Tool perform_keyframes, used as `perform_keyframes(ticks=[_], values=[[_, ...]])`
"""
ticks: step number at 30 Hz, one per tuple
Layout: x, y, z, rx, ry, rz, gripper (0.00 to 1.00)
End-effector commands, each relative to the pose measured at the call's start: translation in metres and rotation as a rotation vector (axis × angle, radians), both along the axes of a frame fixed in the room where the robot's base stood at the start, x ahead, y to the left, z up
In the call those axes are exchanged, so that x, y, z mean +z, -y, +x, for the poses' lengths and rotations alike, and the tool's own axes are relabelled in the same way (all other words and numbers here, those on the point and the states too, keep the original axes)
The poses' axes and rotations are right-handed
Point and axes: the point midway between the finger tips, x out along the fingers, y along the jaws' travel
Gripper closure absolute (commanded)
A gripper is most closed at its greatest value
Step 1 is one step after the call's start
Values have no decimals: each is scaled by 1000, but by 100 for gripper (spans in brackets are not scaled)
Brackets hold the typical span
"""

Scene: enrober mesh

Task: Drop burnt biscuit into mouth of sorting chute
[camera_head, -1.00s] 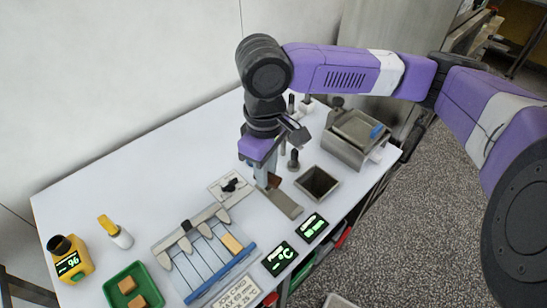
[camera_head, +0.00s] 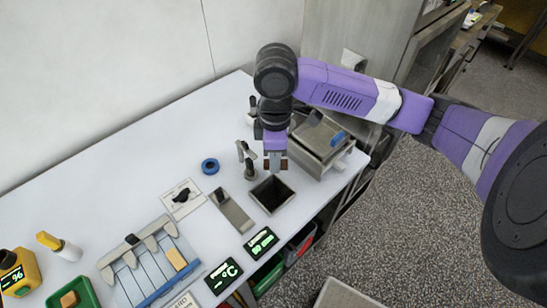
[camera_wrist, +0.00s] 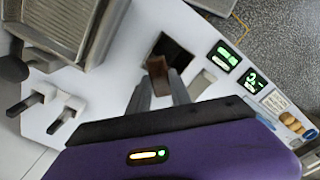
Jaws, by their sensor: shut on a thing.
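The burnt biscuit (camera_head: 284,164) is a small dark brown piece held between my fingertips. It also shows dark brown in the wrist view (camera_wrist: 158,65). My gripper (camera_head: 275,166) is shut on it and points down. The sorting chute (camera_head: 259,204) is a square, grey-rimmed box with a dark open mouth. In the head view the gripper and biscuit appear above the chute's far edge. In the wrist view the biscuit overlaps the near side of the dark mouth (camera_wrist: 178,52). The exact height above the rim cannot be told.
A steel machine (camera_head: 325,150) stands right behind the chute. A metal strip (camera_head: 236,214) lies left of it, two lit displays (camera_head: 261,242) in front. Dark upright posts stand close to the gripper. A laned rack (camera_head: 150,270) and green tray (camera_head: 88,288) are at front left.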

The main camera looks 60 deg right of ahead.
Motion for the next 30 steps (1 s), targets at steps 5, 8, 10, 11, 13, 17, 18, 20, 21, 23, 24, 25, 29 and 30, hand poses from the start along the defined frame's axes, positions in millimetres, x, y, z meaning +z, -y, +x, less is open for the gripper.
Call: perform_keyframes(ticks=[5, 8, 10, 11, 13, 17, 18, 20, 21, 23, 24, 25, 29, 30], values=[[-18, 0, 0, -1, -1, -1, 98], [-29, 0, 0, -1, 0, 0, 98], [-38, 0, 0, -1, 0, 0, 98], [-41, 0, 0, -1, 0, 0, 98], [-48, 0, 0, -2, 0, 0, 98], [-56, 0, 0, -2, 0, 0, 98], [-57, 0, 0, -2, 0, 0, 98], [-57, 0, 0, -2, 0, 0, 98], [-57, 0, 0, -2, 0, 0, 98], [-57, 0, 0, -2, 0, 0, 98], [-56, 0, 0, -2, 0, 0, 98], [-56, 0, 0, -2, 0, 0, 98], [-56, 0, 0, -2, 0, 0, 58], [-56, -1, 0, -2, 0, 0, 50]])
